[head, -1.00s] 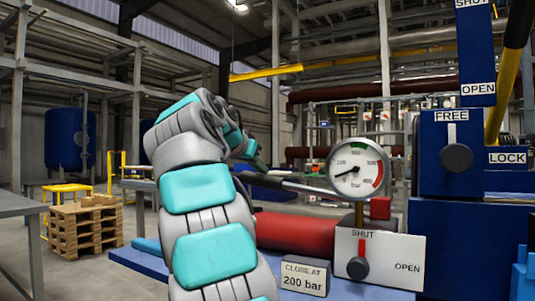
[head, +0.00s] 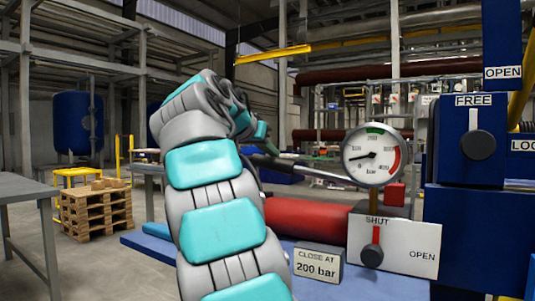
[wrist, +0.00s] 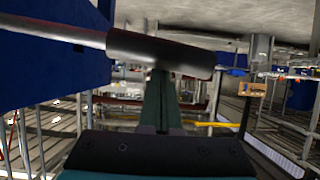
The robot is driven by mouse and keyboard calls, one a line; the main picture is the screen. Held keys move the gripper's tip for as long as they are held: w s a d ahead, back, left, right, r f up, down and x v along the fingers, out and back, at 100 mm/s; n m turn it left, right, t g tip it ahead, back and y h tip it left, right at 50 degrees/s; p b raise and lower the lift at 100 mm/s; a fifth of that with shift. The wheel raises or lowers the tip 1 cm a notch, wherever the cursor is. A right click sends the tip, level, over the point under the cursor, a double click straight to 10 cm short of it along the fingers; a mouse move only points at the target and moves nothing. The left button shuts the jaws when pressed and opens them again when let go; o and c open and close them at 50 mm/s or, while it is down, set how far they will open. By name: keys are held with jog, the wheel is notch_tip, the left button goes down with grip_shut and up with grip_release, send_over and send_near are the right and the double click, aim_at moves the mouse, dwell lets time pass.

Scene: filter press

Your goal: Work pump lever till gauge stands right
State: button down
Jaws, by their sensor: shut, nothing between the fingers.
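The gauge (head: 371,157) has a white dial with a green band at the top and a red band at the right. Its needle points left and slightly down, low on the scale, short of the green. The pump lever (head: 318,174) is a metal rod slanting up to the left; its black grip (wrist: 160,53) crosses the wrist view. My gripper (wrist: 160,80) is shut and empty, with its fingertips right at the underside of the grip; I cannot tell if they touch. In the head view my gripper (head: 261,134) is small and partly hidden by my arm.
A sign (head: 317,264) reads "CLOSE AT 200 bar". The valve knob (head: 372,255) has its red pointer up at SHUT. The FREE/LOCK knob (head: 478,145) points up to FREE. A red cylinder (head: 305,217) lies below the lever. A pallet stack (head: 97,212) stands at left.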

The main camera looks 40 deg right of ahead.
jog(key=r+v, duration=0.1)
jog(key=v, duration=0.9)
jog(key=shift+s+d+r+p, duration=0.15)
jog(key=shift+d+r+p, duration=0.05)
jog(key=shift+r+p, duration=0.1)
